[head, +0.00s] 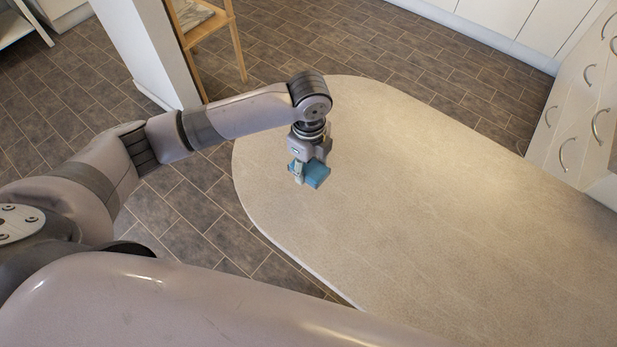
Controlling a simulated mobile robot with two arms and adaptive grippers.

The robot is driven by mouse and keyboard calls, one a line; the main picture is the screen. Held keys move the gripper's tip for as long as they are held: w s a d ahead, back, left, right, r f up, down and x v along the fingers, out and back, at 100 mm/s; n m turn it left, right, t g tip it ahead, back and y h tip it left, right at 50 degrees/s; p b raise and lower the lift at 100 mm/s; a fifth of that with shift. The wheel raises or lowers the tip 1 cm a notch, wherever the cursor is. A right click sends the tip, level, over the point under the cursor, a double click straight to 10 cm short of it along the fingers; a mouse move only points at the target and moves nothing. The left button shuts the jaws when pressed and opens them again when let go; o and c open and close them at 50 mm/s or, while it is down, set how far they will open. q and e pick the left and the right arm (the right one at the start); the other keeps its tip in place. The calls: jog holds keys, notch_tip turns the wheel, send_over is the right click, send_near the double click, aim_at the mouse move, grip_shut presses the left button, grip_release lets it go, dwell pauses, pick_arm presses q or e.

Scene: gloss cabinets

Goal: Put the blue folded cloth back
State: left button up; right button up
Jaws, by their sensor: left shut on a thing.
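The blue folded cloth (317,174) is in my left gripper (306,172), near the middle of the head view. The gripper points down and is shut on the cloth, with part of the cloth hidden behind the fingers. The gripper and cloth appear over the left part of a pale, rounded counter (430,200). I cannot tell how high the cloth is above it. My right gripper is not in view.
The counter top is bare. A wooden shelf stand (236,40) and a white post (150,50) stand at the back left. White drawers with handles (575,135) are at the right. Dark tiled floor (190,220) shows left of the counter.

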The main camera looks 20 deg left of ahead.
aim_at(309, 166)
pick_arm(q)
notch_tip(309, 166, down, 2)
notch_tip(309, 166, down, 4)
jog(key=shift+f, duration=0.25)
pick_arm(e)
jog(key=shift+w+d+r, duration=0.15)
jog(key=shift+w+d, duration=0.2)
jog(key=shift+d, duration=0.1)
pick_arm(q)
jog(key=shift+f, duration=0.15)
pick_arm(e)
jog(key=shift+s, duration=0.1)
pick_arm(q)
jog(key=o, duration=1)
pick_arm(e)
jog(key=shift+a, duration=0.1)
pick_arm(q)
jog(key=shift+r, duration=0.55)
notch_tip(309, 166, up, 11)
jog(key=shift+r, duration=0.15)
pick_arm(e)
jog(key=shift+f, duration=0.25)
